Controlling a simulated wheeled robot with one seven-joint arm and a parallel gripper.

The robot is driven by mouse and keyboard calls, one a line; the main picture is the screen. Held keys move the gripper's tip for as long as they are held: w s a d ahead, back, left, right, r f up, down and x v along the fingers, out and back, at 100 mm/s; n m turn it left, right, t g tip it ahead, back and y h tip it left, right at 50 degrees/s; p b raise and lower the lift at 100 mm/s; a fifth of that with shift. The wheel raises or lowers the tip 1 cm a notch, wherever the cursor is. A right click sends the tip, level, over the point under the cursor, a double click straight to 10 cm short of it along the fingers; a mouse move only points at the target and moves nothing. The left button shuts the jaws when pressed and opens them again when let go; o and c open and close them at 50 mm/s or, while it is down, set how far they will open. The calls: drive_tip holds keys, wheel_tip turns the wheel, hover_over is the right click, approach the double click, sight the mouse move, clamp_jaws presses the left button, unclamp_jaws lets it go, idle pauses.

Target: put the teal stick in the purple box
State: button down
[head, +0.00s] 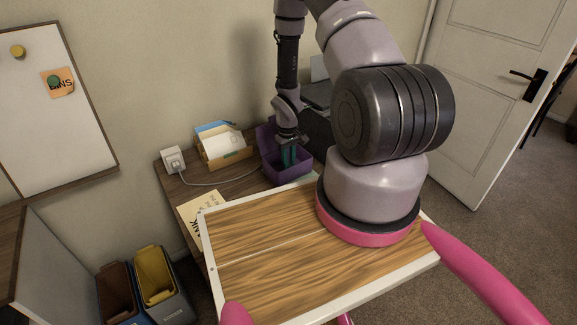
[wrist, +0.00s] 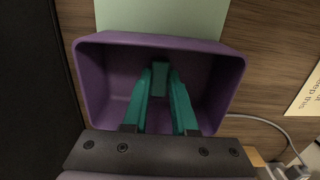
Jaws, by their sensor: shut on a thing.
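The purple box (head: 287,175) stands open on the desk, and it fills the middle of the wrist view (wrist: 92,80). My gripper (head: 289,157) points down into the box opening. In the wrist view its two teal fingers (wrist: 160,92) are shut on the teal stick (wrist: 160,76), which shows between the fingertips over the inside of the box. The lower end of the stick is hard to make out, and I cannot tell whether it touches the box floor. In the head view the stick cannot be told apart from the fingers.
A letter holder with papers (head: 224,150) stands left of the box. A yellow paper (head: 198,212) lies near the desk's front. Dark equipment (head: 318,125) stands right behind the box.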

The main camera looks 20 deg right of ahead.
drive_tip(key=shift+f, duration=0.75)
drive_tip(key=shift+f, duration=0.1)
drive_tip(key=c, duration=0.7)
unclamp_jaws()
wheel_tip(320, 180, up, 12)
drive_tip(key=shift+w+r, duration=0.2)
drive_tip(key=shift+w, duration=0.05)
